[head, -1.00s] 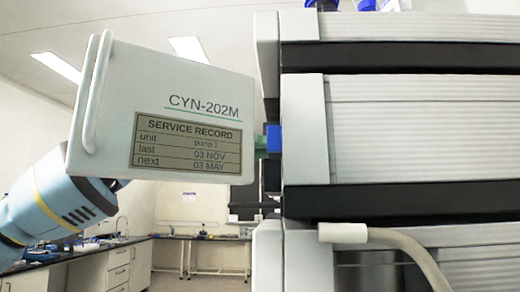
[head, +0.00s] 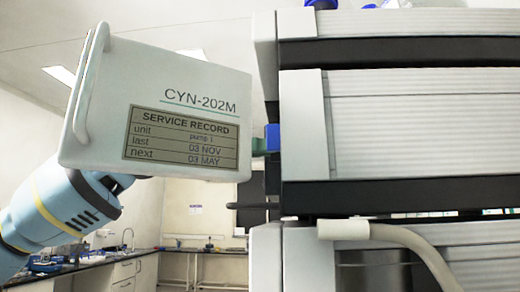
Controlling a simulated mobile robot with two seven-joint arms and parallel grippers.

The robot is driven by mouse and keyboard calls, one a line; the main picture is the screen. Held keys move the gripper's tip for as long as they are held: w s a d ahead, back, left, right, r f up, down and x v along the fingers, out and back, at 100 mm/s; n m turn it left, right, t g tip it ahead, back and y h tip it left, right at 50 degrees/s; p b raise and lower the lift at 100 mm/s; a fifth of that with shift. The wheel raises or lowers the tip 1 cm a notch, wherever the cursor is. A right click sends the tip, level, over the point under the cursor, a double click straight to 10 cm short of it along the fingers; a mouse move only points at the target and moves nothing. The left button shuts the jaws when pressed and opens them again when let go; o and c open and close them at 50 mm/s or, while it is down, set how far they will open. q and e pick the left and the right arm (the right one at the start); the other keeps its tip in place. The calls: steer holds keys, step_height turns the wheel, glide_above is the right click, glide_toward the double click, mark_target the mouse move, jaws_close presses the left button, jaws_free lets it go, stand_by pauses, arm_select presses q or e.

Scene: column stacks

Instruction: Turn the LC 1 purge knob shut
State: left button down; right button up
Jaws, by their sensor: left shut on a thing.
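A tall stack of light grey modules (head: 420,125) with dark gaps fills the right side of the head view. A white panel (head: 175,65) marked CYN-202M, with a service record label reading pump 1, stands out to the left of the stack. My left arm comes in from the lower left and passes behind this panel. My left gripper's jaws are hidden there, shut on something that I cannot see. A blue part (head: 273,138) and a green part show between the panel and the stack. I cannot make out the LC 1 purge knob for certain. My right gripper is out of view.
A pale hose (head: 405,236) with a thick end (head: 342,229) runs across the stack's lower part. A dark rod (head: 240,206) juts left from the stack. Lab benches (head: 125,262) stand far behind at the lower left.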

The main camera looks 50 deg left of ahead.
arm_select(q)
steer(key=shift+r, duration=0.1)
stand_by(0.3)
steer(key=c, duration=1.5)
jaws_free()
steer(key=shift+c, duration=0.2)
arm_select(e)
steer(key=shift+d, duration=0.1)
arm_select(q)
steer(key=v, duration=0.8)
steer(key=shift+b, duration=0.3)
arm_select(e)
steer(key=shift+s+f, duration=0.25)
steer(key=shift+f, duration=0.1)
